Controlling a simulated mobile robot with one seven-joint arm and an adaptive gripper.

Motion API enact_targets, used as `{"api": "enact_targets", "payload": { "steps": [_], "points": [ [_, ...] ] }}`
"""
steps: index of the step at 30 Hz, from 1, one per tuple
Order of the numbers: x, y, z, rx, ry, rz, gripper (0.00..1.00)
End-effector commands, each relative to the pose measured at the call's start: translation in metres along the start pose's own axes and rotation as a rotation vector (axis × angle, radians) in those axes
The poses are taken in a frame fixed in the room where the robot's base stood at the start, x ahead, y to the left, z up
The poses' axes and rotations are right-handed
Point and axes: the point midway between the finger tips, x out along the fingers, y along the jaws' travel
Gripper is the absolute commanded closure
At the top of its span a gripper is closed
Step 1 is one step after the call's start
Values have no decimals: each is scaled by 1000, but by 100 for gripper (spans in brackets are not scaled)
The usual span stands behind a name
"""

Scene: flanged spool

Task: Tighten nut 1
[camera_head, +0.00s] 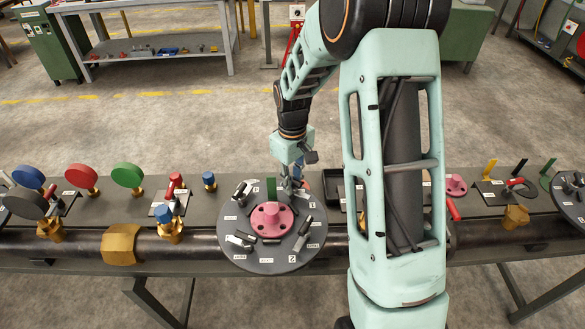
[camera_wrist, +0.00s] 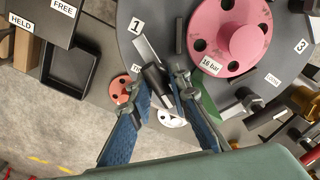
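The flanged spool shows its round dark plate (camera_head: 240,256) and pink centre (camera_head: 271,216), also pink in the wrist view (camera_wrist: 236,32). In the wrist view, label 1 (camera_wrist: 136,26) lies on the plate's rim. Beside it is a silver bar (camera_wrist: 146,48) with a dark cylindrical end (camera_wrist: 155,77); I take this as the nut 1 fitting. My gripper (camera_wrist: 161,84) has its fingertips on either side of the dark end, with a gap between them. Contact is unclear. In the head view my gripper (camera_head: 291,181) is at the plate's far edge, small and partly hidden.
Several similar fittings ring the plate. A green piece (camera_wrist: 207,104) stands close by my right fingertip. A black tray (camera_wrist: 95,62) and a FREE/HELD sign (camera_wrist: 40,22) are at left in the wrist view. Gauges and valves, including a green gauge (camera_head: 127,175), line the bench.

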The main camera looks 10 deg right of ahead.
Motion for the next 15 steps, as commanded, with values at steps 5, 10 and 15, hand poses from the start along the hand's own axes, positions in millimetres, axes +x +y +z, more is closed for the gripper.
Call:
{"api": "enact_targets", "payload": {
  "steps": [5, 10, 15],
  "points": [
    [0, -1, 0, 235, -2, 0, 83],
    [-1, -1, 0, 459, -2, 0, 83],
    [-2, 0, 0, 685, -2, 0, 83]
  ]
}}
